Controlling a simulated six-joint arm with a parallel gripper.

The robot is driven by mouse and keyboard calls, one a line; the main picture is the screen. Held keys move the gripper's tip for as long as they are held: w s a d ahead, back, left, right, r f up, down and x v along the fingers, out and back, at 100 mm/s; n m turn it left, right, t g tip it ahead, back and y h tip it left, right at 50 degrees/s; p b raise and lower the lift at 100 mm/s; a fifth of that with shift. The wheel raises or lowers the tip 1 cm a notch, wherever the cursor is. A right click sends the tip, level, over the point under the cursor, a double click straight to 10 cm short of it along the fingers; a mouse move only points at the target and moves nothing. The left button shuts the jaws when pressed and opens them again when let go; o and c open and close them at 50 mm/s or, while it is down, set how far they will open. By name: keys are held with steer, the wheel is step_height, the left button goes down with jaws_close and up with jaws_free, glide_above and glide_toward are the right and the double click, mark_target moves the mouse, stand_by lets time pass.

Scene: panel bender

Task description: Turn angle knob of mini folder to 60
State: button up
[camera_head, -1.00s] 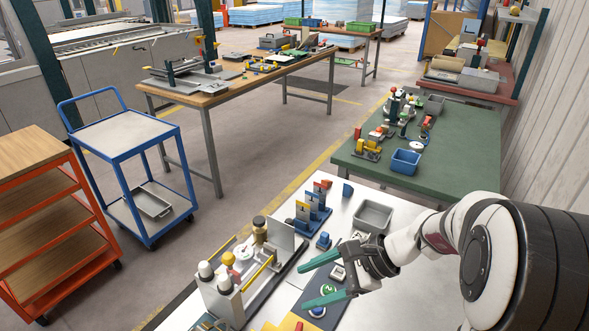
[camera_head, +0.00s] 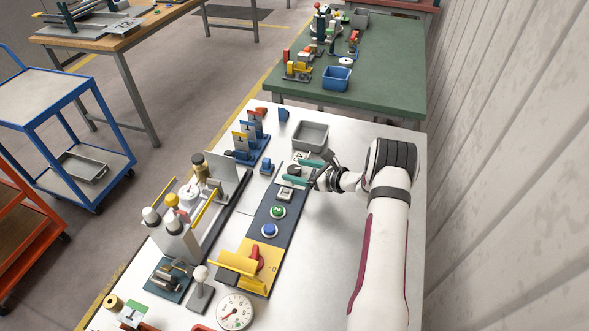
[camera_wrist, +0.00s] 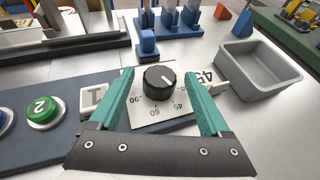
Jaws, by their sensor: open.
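A black round angle knob (camera_wrist: 159,82) sits on a white dial plate (camera_wrist: 150,118) in the wrist view. The plate carries marks reading 90, 60 and 45. A white line on the knob points to the upper right in that view, away from the 60. My gripper (camera_head: 292,170) is open over the far end of the dark control panel (camera_head: 262,212). In the wrist view its green fingers stand on either side of the knob, with visible gaps, and hold nothing. The mini folder (camera_head: 218,215) stands left of the panel, with a yellow bar and an upright sheet.
A grey bin (camera_head: 310,135) stands just beyond my gripper. Green (camera_head: 278,211) and blue (camera_head: 269,230) buttons and a yellow unit with a red handle (camera_head: 255,258) lie along the panel. The table right of the panel is bare.

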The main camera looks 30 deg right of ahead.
steer(key=shift+x, duration=0.85)
jaws_close()
